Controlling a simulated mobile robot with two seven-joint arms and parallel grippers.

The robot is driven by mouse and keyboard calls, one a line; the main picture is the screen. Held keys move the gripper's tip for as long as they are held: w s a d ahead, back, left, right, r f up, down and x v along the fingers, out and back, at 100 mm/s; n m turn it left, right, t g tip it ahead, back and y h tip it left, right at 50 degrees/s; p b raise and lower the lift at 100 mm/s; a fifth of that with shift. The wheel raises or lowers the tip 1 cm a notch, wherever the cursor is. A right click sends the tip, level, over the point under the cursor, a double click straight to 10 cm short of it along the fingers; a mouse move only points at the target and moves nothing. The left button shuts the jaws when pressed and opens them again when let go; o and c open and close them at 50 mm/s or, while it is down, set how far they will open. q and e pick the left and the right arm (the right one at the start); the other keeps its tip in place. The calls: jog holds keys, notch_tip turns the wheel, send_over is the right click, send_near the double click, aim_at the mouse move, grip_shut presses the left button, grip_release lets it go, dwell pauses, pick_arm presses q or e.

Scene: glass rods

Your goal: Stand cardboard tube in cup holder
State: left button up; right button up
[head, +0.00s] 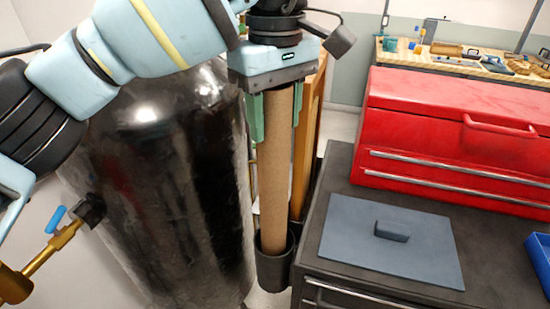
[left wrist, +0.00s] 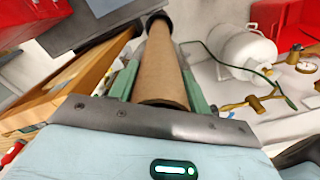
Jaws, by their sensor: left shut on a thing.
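The brown cardboard tube (head: 275,170) stands nearly upright in the head view. Its lower end is inside the rim of the black cup holder (head: 273,270) on the side of the dark cabinet. My left gripper (head: 275,120) is shut on the tube's upper part, with green fingers on both sides of it. In the left wrist view the tube (left wrist: 160,65) runs away from between the green fingers to the dark ring of the cup holder (left wrist: 157,16). Whether the tube rests on the holder's bottom is hidden. My right gripper is not in view.
A large black tank (head: 160,180) stands just left of the tube. Wooden boards (head: 310,130) stand behind it. The dark cabinet top carries a red toolbox (head: 450,130), a grey-blue plate with a handle (head: 390,240) and a blue bin (head: 539,255).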

aim_at(275, 156)
pick_arm(q)
jog(key=shift+f, duration=3.55)
jog(key=o, duration=1.3)
jog(key=shift+o, duration=0.2)
notch_tip(275, 156, up, 12)
jog(key=shift+r+p, duration=0.15)
jog(key=shift+p, duration=0.15)
